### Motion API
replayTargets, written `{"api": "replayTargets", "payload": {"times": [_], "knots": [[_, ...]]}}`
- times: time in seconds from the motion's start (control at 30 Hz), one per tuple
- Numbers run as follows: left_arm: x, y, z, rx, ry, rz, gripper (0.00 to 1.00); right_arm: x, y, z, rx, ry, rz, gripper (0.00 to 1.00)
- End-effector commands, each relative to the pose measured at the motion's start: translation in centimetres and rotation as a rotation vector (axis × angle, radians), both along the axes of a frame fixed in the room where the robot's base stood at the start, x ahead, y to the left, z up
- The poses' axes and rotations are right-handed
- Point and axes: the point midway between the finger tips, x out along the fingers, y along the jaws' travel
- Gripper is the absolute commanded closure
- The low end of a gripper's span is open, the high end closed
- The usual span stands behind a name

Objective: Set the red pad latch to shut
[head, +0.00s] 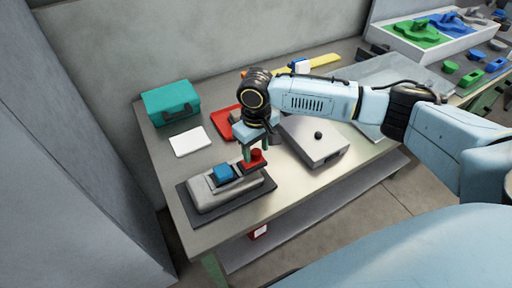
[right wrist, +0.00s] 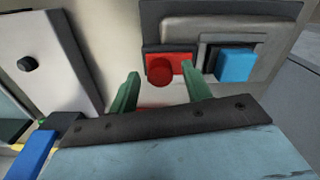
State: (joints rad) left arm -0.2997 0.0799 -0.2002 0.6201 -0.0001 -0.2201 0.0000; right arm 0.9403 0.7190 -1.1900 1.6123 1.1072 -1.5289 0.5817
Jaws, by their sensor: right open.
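The reel labeller (head: 209,196) is a beige block on a dark mat near the table's front left. On its right end is a red pad with a round red knob (head: 256,156), the latch; a blue block (head: 223,172) sits to its left. In the right wrist view the red knob (right wrist: 160,70) and blue block (right wrist: 236,65) show side by side. My right gripper (head: 251,150) is open at the red latch. Its green fingers (right wrist: 160,92) are apart, with the knob between and just beyond their tips. Whether they touch it I cannot tell. My left gripper is not in view.
A grey box with a black knob (head: 318,134) stands right of the labeller. A teal case (head: 171,101), white card (head: 190,141) and red tray (head: 225,122) lie behind. A bin of green and blue parts (head: 403,43) is at the back right.

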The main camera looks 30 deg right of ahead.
Motion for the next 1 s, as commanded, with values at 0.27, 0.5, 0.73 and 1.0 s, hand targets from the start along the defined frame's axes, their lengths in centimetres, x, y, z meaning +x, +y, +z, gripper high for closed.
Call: {"api": "replayTargets", "payload": {"times": [0.27,0.5,0.73,1.0], "knots": [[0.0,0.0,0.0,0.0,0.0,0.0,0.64,0.0,0.0,0.0,0.0,0.0,0.0,0.7],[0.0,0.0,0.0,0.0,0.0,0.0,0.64,0.0,0.0,0.0,0.0,0.0,0.0,1.0],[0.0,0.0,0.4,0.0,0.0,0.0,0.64,0.0,0.4,0.2,0.001,0.001,0.002,1.0],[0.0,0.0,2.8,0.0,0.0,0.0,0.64,-0.1,3.4,0.3,0.001,0.002,0.001,1.0]]}}
